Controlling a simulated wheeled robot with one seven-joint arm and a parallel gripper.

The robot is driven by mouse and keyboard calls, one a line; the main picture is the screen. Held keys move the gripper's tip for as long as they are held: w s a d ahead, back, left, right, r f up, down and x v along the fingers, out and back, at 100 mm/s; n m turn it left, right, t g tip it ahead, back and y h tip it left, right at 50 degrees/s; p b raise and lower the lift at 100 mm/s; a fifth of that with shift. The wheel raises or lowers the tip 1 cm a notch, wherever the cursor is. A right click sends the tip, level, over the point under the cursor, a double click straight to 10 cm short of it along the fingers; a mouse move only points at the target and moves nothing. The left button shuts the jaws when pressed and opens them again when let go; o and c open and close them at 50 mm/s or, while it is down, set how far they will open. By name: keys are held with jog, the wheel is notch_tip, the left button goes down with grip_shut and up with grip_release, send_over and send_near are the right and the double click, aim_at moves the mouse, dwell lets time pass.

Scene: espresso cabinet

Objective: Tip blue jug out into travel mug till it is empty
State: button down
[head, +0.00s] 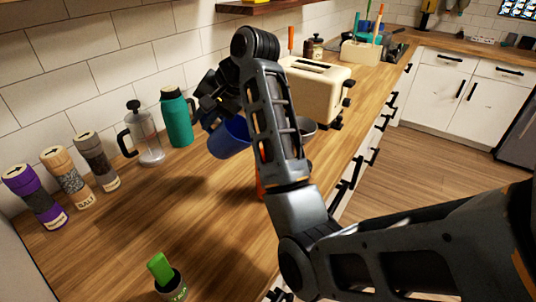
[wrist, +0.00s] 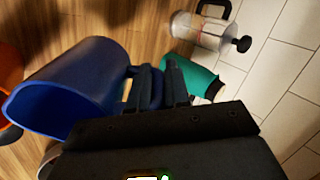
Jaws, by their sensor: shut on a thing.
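The blue jug (head: 230,138) hangs above the wooden counter, tilted, in the head view. It also shows in the wrist view (wrist: 85,72), its open mouth toward the lower left. My gripper (head: 208,108) is shut on the jug's handle side; its fingers (wrist: 160,82) show in the wrist view. An orange thing (head: 260,186), mostly hidden behind my arm, stands on the counter near the jug. It shows at the left edge of the wrist view (wrist: 9,66), beyond the jug's mouth. It may be the travel mug; I cannot tell. The jug's contents are not visible.
A teal flask (head: 178,120) and a glass press (head: 146,138) stand by the wall behind the jug. Several labelled jars (head: 95,160) stand at left. A cream toaster (head: 315,88) and a grey bowl (head: 307,127) are to the right. A small pot (head: 172,286) is in front.

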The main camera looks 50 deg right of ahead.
jog(key=w+a+f+g+h, duration=0.2)
jog(key=w+f+g, duration=0.4)
jog(key=f, duration=0.3)
jog(key=shift+g, duration=0.7)
